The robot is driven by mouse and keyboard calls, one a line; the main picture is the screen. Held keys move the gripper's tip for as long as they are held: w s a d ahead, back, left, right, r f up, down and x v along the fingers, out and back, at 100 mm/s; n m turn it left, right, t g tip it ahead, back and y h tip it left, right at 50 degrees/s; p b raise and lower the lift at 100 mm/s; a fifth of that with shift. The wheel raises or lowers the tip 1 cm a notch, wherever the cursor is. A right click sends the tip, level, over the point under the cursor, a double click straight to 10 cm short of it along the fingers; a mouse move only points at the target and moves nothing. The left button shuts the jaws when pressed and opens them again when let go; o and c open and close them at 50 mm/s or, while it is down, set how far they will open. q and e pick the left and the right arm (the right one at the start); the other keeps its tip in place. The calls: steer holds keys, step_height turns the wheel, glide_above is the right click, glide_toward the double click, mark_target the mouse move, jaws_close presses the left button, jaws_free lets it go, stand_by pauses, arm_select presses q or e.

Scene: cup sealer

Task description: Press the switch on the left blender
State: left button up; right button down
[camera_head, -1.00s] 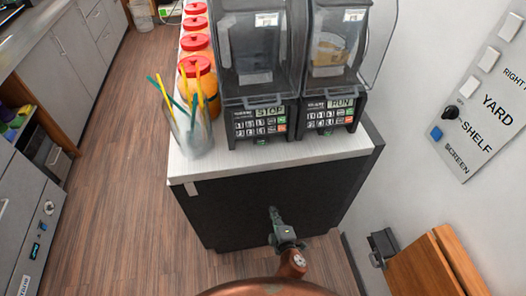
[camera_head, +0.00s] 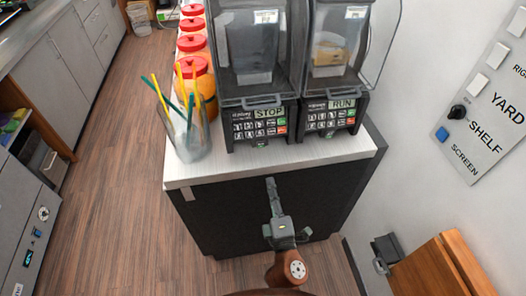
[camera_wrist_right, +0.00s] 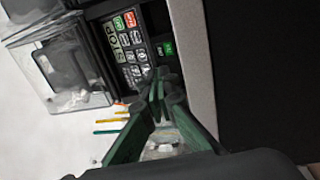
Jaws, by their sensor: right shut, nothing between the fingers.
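The left blender (camera_head: 252,60) stands on the counter with a clear cover and a keypad; its display (camera_head: 269,113) reads STOP. The same blender's keypad (camera_wrist_right: 128,48) shows in the right wrist view, with a small green-lit switch (camera_wrist_right: 168,48) beside it. My right gripper (camera_head: 270,181) is shut and empty, in front of the counter's front face and below the blender. In the right wrist view its fingertips (camera_wrist_right: 158,82) point toward the blender base, apart from the switch as far as I can tell. My left gripper is not in view.
The right blender (camera_head: 335,60) stands close beside it, its display reading RUN. A clear cup of coloured straws (camera_head: 187,135) and red-lidded jars (camera_head: 196,75) stand on the counter (camera_head: 300,158) at left. A wall panel (camera_head: 480,110) and wooden board (camera_head: 440,270) are at right.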

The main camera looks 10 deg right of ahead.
mark_target(262, 144)
steer(key=w, duration=0.4)
steer(key=w+r, duration=0.1)
steer(key=w, duration=0.8)
steer(key=shift+a+r, duration=0.2)
steer(key=shift+r, duration=0.2)
